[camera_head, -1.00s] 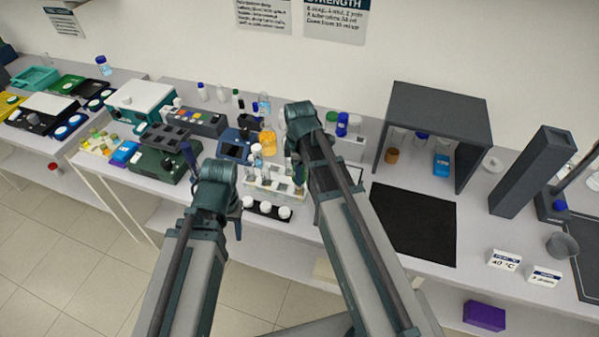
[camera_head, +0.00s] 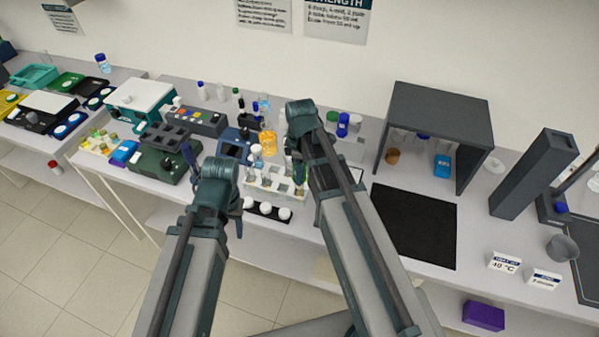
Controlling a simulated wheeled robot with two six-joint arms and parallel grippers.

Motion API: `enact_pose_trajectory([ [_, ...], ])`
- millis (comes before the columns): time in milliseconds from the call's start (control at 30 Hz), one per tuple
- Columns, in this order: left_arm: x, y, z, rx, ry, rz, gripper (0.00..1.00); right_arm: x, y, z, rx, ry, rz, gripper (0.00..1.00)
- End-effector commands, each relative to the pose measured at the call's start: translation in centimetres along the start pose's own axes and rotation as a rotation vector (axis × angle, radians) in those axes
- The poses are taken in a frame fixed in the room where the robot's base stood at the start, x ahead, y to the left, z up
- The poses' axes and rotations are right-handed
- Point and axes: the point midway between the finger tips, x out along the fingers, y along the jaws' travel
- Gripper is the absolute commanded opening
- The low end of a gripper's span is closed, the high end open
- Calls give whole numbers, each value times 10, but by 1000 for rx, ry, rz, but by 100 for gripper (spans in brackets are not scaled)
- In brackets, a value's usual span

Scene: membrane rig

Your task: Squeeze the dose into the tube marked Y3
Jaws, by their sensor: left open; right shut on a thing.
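A pale tube rack (camera_head: 262,193) stands near the bench's front edge, with several tubes in it. The marks on the tubes are too small to read, so I cannot tell which is Y3. My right gripper (camera_head: 299,180) is at the rack's right part, low over it and partly hidden by its own arm. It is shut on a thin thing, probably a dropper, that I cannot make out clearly. My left gripper (camera_head: 213,160) is open and empty, left of the rack and apart from it.
A dark strip with white caps (camera_head: 267,211) lies in front of the rack. An amber bottle (camera_head: 268,143) and several vials stand behind it. A black mat (camera_head: 413,224) lies to the right, below a grey open-fronted box (camera_head: 437,100).

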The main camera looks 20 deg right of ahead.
Motion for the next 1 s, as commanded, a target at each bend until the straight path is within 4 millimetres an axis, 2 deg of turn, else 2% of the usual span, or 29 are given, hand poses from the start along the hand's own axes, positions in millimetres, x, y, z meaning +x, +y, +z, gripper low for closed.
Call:
enact_pose_trajectory([
  [167, 2, 0, 0, 0, 0, 0, 50, 2, 0, 1, 1, -2, 1, 0],
  [200, 2, 0, 0, 0, 0, 0, 50, 2, 0, 1, 1, -2, 1, 54],
  [367, 2, 0, 0, 1, 0, 0, 50, 2, 0, 1, 1, -2, 1, 81],
  [667, -13, -1, 1, 3, 0, 0, 50, -13, 0, 1, 1, -1, 1, 81],
  [1000, -60, -6, 4, -6, 0, 1, 50, -60, -1, 0, 1, -1, 3, 81],
])
